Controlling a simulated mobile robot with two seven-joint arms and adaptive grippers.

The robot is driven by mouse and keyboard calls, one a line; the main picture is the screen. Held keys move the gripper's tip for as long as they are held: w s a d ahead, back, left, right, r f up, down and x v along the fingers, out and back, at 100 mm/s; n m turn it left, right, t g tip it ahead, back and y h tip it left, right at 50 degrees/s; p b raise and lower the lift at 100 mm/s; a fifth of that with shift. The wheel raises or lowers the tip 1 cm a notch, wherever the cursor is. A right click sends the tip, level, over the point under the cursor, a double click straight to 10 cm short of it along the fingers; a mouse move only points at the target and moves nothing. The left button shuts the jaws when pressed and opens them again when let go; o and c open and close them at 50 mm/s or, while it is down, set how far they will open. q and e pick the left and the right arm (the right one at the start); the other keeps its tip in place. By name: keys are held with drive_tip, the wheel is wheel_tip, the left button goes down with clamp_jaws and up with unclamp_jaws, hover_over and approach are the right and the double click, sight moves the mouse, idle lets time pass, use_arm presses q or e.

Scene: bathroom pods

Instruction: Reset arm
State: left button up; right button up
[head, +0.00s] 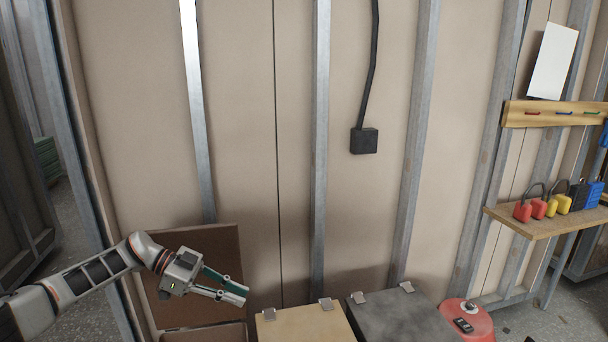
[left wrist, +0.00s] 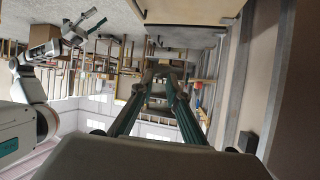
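My left gripper (head: 246,295) reaches in from the lower left in the head view, in front of a brown board leaning on the wall. Its two dark green fingers are apart with nothing between them. In the left wrist view the same fingers (left wrist: 160,75) stretch away from the camera with a clear gap. My right arm shows at the upper left of the left wrist view, with its gripper (left wrist: 92,22) small and raised; its finger state is too small to tell. The right gripper is not in the head view.
A brown board (head: 205,270), a tan box (head: 300,325) and a dark grey box (head: 400,318) stand low along the wall. A red round-topped unit (head: 470,322) is beside them. A wooden shelf (head: 545,223) with several coloured padlocks is at right.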

use_arm(q)
drive_tip(key=s+d+f+n+t+h, duration=0.1)
drive_tip(key=s+d+f+t+h, duration=0.3)
drive_tip(key=d, duration=0.5)
drive_tip(key=s+d+f+n+t+h, duration=0.1)
drive_tip(key=s+d+f+n+t, duration=0.1)
drive_tip(key=s+d+f+t, duration=0.5)
drive_tip(key=s+a+f+n+t+y, duration=0.1)
drive_tip(key=s+a+f+n+y, duration=0.1)
drive_tip(key=n+y, duration=0.1)
drive_tip(key=s+a+f+n+t+y, duration=0.1)
drive_tip(key=s+a+f+n+y, duration=0.1)
drive_tip(key=n+y, duration=0.1)
drive_tip(key=s+a+f+n+t+y, duration=0.1)
drive_tip(key=s+a+f+n+y, duration=0.1)
drive_tip(key=a+n+y, duration=0.1)
drive_tip(key=shift+s+f+t, duration=0.1)
drive_tip(key=shift+f+t, duration=0.1)
drive_tip(key=shift+t, duration=0.2)
drive_tip(key=s+a+f+n+g+y, duration=0.2)
drive_tip(key=s+a+f+y, duration=0.3)
drive_tip(key=s+a+f, duration=0.4)
drive_tip(key=s+a+g, duration=0.1)
drive_tip(key=s+a, duration=0.2)
drive_tip(key=s, duration=0.2)
drive_tip(key=shift+s+a+f+n+g+y, duration=0.2)
drive_tip(key=shift+s+n+g+y, duration=0.1)
drive_tip(key=shift+n+y, duration=0.1)
